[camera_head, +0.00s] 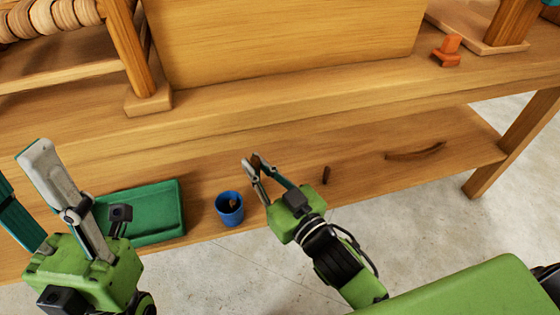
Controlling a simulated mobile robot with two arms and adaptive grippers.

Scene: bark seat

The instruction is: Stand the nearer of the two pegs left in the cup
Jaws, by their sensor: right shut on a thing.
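The blue cup (230,210) stands upright near the front edge of the lower board, with a brown peg (233,204) showing inside it. My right gripper (255,162) is shut on a brown peg (257,160), above the board just behind and right of the cup; its fingers hide part of this peg. Another small dark brown peg (326,175) is on the board to the right of my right gripper. My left gripper (20,165) is at the far left with its fingers apart, and no object shows between them.
A green tray (181,205) lies left of the cup, partly behind my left gripper. A curved brown bark-like piece (415,152) lies at right on the lower board (460,140). An orange block piece (447,52) stands on the upper bench. The board between peg and bark piece is clear.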

